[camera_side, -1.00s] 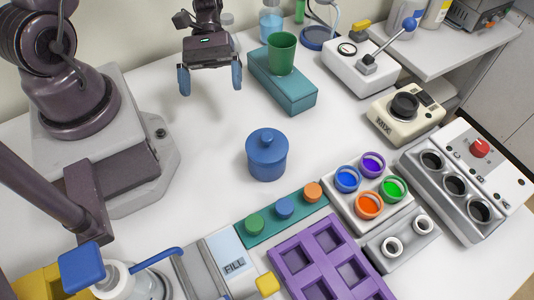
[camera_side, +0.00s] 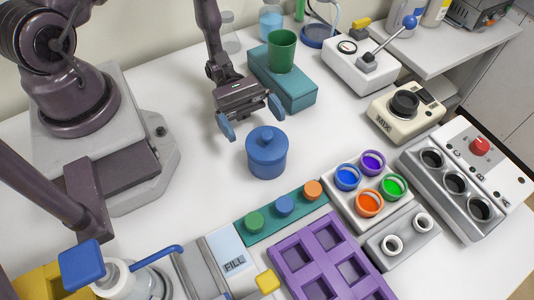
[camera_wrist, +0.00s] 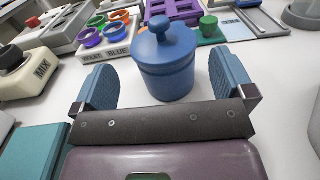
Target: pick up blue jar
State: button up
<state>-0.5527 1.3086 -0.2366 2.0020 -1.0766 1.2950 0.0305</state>
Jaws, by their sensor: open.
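The blue jar (camera_side: 267,156) stands upright on the white table with its knobbed lid on. My gripper (camera_side: 252,120) is open just behind the jar in the side view, its two blue fingers spread apart. In the wrist view the jar (camera_wrist: 166,62) sits ahead, between the lines of the two open fingers (camera_wrist: 160,82). I cannot tell whether the fingertips are level with the jar's sides; nothing is held.
A teal block (camera_side: 290,95) with a green cup (camera_side: 281,51) stands behind right. In front are a teal strip of coloured knobs (camera_side: 270,222), a purple rack (camera_side: 310,245) and coloured rings (camera_side: 369,204). The MIX box (camera_side: 405,115) is at right. The table left of the jar is clear.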

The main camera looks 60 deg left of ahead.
aim_at(277, 160)
jog(key=shift+s+d+f, duration=0.1)
jog(key=shift+d, duration=1.25)
jog(key=shift+s+d, duration=0.1)
jog(key=shift+d, duration=1.25)
jog(key=c, duration=0.8)
